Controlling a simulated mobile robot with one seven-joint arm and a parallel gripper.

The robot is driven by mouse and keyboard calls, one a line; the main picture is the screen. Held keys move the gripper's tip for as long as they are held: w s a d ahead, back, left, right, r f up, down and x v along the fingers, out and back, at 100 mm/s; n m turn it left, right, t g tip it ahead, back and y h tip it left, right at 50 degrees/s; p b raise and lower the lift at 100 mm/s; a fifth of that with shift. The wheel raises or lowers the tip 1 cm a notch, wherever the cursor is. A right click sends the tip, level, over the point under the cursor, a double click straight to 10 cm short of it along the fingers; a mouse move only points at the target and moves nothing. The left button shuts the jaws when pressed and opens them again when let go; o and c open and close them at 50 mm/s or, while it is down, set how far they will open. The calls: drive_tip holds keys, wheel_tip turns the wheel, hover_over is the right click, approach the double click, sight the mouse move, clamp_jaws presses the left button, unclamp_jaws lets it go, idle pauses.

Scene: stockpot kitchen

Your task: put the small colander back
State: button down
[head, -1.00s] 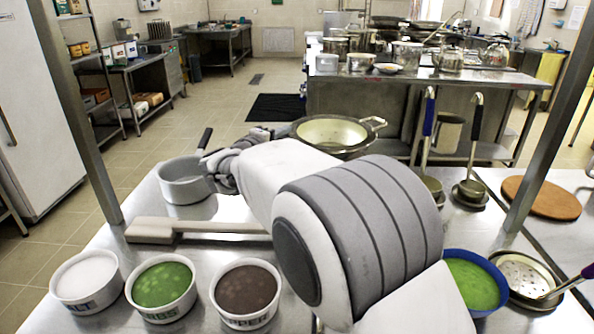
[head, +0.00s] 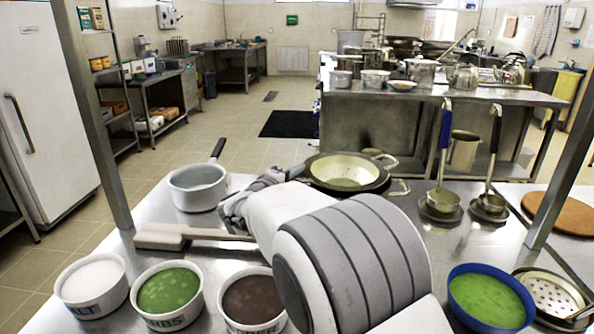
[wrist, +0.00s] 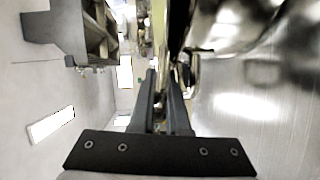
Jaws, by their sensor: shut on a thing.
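A round metal vessel (head: 345,168) with a cream inside and a loop handle at its right looks like the small colander; I cannot make out holes in it. It sits over or just above a darker vessel (head: 397,187), of which the rim and a right handle show; contact is unclear. My gripper (wrist: 163,88) is shut on the colander's near-left edge or handle. In the head view my forearm and wrist hide most of the hold. In the wrist view a thin, shiny metal edge runs between the fingers.
A grey saucepan (head: 198,187) and a pale long-handled tool (head: 185,236) lie to the left. Labelled bowls (head: 168,293) line the front. Two ladles (head: 443,200) stand at right, near a blue bowl (head: 490,298), a perforated metal piece (head: 550,293) and a round wooden board (head: 550,207).

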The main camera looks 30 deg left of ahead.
drive_tip(key=c, duration=0.9)
unclamp_jaws()
drive_tip(key=shift+f, duration=0.15)
drive_tip(key=shift+r+b, duration=0.2)
drive_tip(key=shift+b, duration=0.25)
drive_tip(key=s+p, duration=0.1)
drive_tip(key=s, duration=0.3)
drive_tip(key=s+d+r+p, duration=0.1)
drive_tip(key=s, duration=0.3)
drive_tip(key=s+r+p, duration=0.1)
drive_tip(key=s, duration=0.3)
drive_tip(key=shift+d, duration=0.2)
drive_tip(key=shift+w, duration=0.1)
